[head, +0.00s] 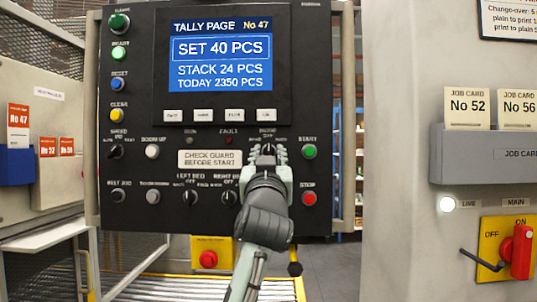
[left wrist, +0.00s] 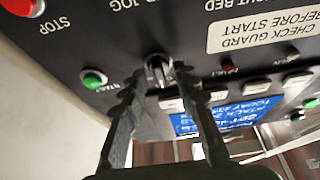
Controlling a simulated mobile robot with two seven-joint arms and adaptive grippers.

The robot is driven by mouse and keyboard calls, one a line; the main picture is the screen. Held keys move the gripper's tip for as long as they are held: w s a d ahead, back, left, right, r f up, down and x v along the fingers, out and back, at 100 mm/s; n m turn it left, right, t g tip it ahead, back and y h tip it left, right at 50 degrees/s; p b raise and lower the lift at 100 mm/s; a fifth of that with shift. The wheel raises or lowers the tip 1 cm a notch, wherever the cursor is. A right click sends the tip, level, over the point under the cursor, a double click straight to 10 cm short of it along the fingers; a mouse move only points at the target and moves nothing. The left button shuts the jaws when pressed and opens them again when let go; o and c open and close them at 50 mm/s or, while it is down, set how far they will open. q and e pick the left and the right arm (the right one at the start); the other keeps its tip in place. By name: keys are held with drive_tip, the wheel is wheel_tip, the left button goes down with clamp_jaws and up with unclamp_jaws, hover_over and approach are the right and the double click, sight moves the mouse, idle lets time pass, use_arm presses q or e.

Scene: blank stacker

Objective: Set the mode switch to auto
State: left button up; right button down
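The mode switch (left wrist: 158,72) is a dark rotary knob with a light pointer on the black panel, below the row of white keys. In the head view my left gripper (head: 268,155) is in front of it and covers most of it; the small lettering above is too small to read surely. In the left wrist view, which is upside down, the two fingers of my left gripper (left wrist: 157,85) stand on either side of the knob, with small gaps seeming to show. My right gripper is not in view.
A green START button (head: 309,152) and a red STOP button (head: 309,198) sit right of the gripper. A CHECK GUARD plate (head: 210,158) is to its left. The screen (head: 221,56) shows SET 40 PCS. Other rotary switches (head: 190,198) are below.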

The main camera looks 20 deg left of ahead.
use_arm(q)
drive_tip(key=shift+c, duration=0.5)
clamp_jaws()
drive_tip(key=shift+m, duration=0.3)
drive_tip(key=m+h, duration=0.1)
drive_tip(key=m, duration=0.2)
drive_tip(key=m+h, duration=0.2)
drive_tip(key=m, duration=0.1)
drive_tip(key=shift+s+a+r, duration=0.1)
drive_tip(key=shift+a, duration=0.1)
drive_tip(key=shift+m+h, duration=0.8)
drive_tip(key=shift+m, duration=0.7)
drive_tip(key=shift+m+h, duration=0.8)
drive_tip(key=shift+m, duration=0.7)
drive_tip(key=shift+o, duration=0.5)
unclamp_jaws()
